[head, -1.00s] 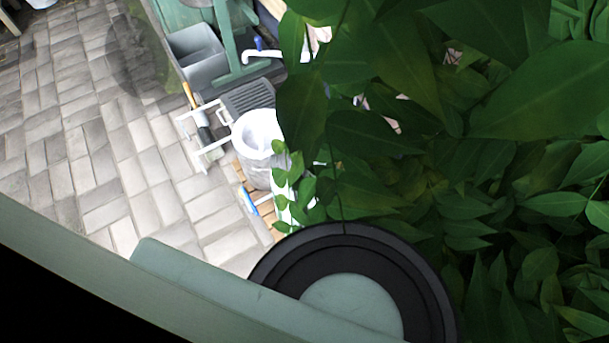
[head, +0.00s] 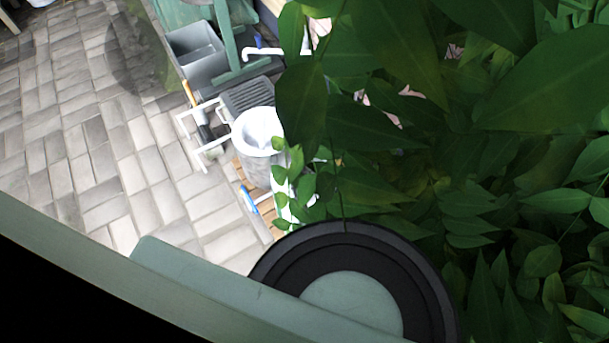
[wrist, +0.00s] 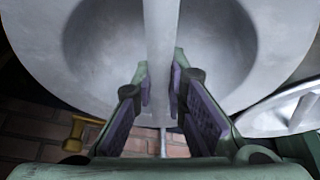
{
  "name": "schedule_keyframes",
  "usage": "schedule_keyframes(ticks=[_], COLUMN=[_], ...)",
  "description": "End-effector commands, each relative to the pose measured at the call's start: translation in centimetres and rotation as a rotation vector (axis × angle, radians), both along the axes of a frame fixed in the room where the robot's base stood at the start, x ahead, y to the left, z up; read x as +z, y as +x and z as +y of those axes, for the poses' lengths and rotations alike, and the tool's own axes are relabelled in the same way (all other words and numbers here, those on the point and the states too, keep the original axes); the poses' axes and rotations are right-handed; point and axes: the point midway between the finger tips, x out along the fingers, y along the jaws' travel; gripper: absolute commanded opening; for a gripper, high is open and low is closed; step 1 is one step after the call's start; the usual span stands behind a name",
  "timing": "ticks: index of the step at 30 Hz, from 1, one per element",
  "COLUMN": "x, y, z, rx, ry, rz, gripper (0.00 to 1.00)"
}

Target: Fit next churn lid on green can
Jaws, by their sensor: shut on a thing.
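In the wrist view, a large pale grey round lid (wrist: 85,60) with a recessed middle fills the upper part. A straight bar handle (wrist: 162,35) crosses its recess. My gripper (wrist: 162,88) has green fingers with purple pads and is shut on this bar, one finger on each side. The far part of the lid is cut off by the frame. My gripper does not show in the head view. I cannot make out a green can in either view. A pale grey can-like vessel (head: 258,132) with a white rim stands near the middle of the head view, partly behind leaves.
Dense green leaves (head: 440,130) block the right half of the head view. Grey bins (head: 197,55) and a green frame (head: 228,45) stand at the top. Open paving (head: 90,140) lies left. The wrist view shows another pale round piece (wrist: 285,108) and a yellow fitting (wrist: 80,132).

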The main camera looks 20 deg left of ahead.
Motion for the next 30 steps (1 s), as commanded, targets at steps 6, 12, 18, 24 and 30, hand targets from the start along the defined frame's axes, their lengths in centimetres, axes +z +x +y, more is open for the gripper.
schedule_keyframes(ticks=[6, 12, 18, 24, 30], x=[0.2, 0.1, 0.1, 0.2, 2.9], y=[0.1, 0.1, 0.0, -0.2, -1.2], z=[0.1, 0.0, 0.0, 0.0, 0.2], rx=[0.000, 0.000, 0.000, 0.001, 0.001], ry=[0.002, 0.001, 0.000, -0.001, 0.002], rz=[-0.004, -0.002, -0.001, 0.002, -0.001], gripper=[0.19, 0.33, 0.36, 0.36, 0.36])
